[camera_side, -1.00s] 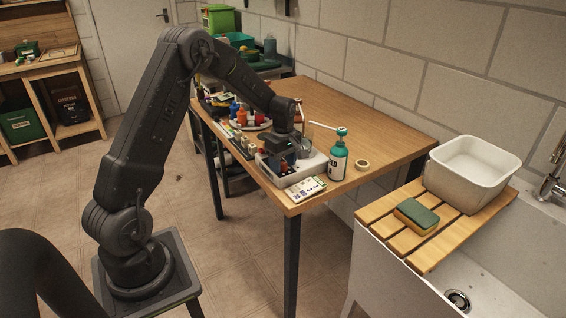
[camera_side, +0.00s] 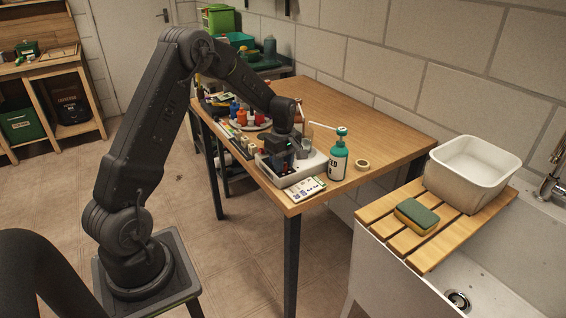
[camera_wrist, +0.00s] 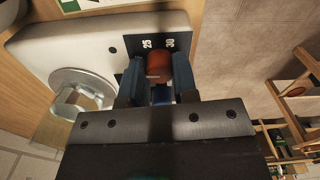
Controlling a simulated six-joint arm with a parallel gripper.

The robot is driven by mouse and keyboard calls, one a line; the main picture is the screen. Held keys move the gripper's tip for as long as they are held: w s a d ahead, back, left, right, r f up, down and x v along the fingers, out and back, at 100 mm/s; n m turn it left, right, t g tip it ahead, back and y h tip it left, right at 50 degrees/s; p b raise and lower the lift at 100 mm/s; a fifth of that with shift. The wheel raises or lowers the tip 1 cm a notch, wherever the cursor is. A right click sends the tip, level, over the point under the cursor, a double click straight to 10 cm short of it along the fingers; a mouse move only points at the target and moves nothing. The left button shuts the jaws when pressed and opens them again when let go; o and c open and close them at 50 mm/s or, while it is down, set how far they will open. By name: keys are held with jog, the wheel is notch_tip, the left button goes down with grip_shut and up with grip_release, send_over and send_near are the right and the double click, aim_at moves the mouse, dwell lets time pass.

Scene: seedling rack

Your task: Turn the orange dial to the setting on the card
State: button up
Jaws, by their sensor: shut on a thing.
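The orange dial (camera_wrist: 158,66) sits between the two fingers of my gripper (camera_wrist: 157,80) in the wrist view. The fingers close on its sides and hide part of it. The numbers 25 and 30 show on the dark scale (camera_wrist: 158,43) just beyond the dial. Its pointer and the other scale marks are hidden. In the side view my gripper (camera_side: 283,166) is down at the front of the pale device (camera_side: 313,164), which carries the dial. The card (camera_side: 304,189) lies flat in front of the device near the table edge; its print is too small to read.
A teal-capped bottle (camera_side: 338,160) stands close to the right of the device, with a tape roll (camera_side: 363,164) beyond it. Several small bottles and a tray crowd the table's left side. The wooden table (camera_side: 360,118) is clear behind. A sink with a slatted board stands at right.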

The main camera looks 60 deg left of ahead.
jog(key=m, duration=0.7)
jog(key=shift+m, duration=0.3)
jog(key=m, duration=0.3)
jog(key=shift+w+m, duration=0.1)
jog(key=shift+m, duration=0.2)
jog(key=m, duration=0.3)
jog(key=shift+m, duration=0.3)
jog(key=m, duration=0.4)
jog(key=shift+m, duration=0.3)
jog(key=m, duration=0.4)
jog(key=shift+d, duration=0.1)
jog(key=shift+r, duration=0.1)
